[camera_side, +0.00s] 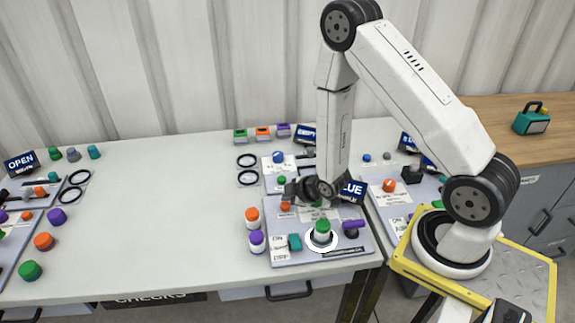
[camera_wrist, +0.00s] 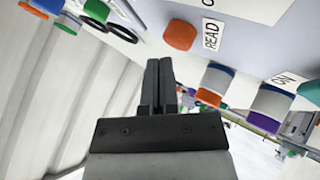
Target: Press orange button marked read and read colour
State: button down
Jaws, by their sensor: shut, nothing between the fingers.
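The orange button (camera_wrist: 180,34) shows in the wrist view on a grey panel, next to a white label reading READ (camera_wrist: 211,34). In the side view the orange button (camera_side: 285,206) sits at the panel's left, just below my gripper (camera_side: 288,189). My gripper is shut and empty; in the wrist view its fingertips (camera_wrist: 159,64) point toward the panel, apart from the button in the picture. A dark display (camera_side: 353,191) at the panel's upper right shows letters ending in LUE; its left part is hidden by my arm.
The panel (camera_side: 290,258) also carries a green-topped knob (camera_side: 322,231), a purple handle (camera_side: 355,225) and a teal switch (camera_side: 295,241). Orange-topped (camera_side: 252,216) and purple-topped (camera_side: 257,241) containers stand at its left. The table's middle left is clear.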

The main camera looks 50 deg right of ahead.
aim_at(288, 205)
jog(key=shift+r, duration=0.2)
dwell(0.3)
jog(key=shift+r, duration=2.4)
jog(key=shift+r, duration=0.1)
jog(key=s+a+r+m+g, duration=0.5)
jog(key=s+r+m, duration=0.3)
jog(key=s+r, duration=0.3)
jog(key=shift+a+r+g, duration=0.25)
jog(key=shift+a+g, duration=0.15)
jog(key=shift+g, duration=0.4)
